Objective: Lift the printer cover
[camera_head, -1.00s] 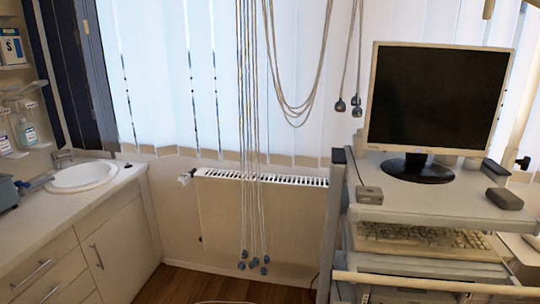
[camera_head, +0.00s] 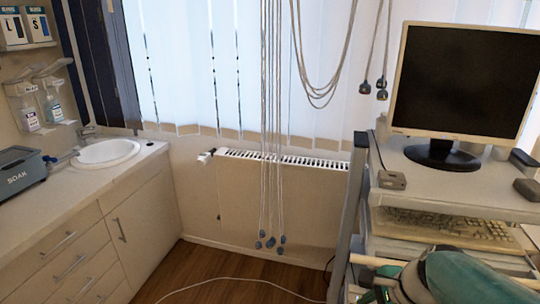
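I cannot make out a printer or its cover in this view. A teal and cream rounded shape (camera_head: 460,277) fills the bottom right corner in front of the cart. It looks like part of my own arm, but I cannot be sure. It hides the lower shelves of the cart. No gripper fingers show.
A cart (camera_head: 460,189) at right carries a monitor (camera_head: 467,82), a small grey box (camera_head: 392,180) and a keyboard (camera_head: 445,226). Cords (camera_head: 271,150) hang before a radiator (camera_head: 280,195). A sink counter (camera_head: 60,206) stands at left. A cable (camera_head: 235,281) crosses the open wood floor.

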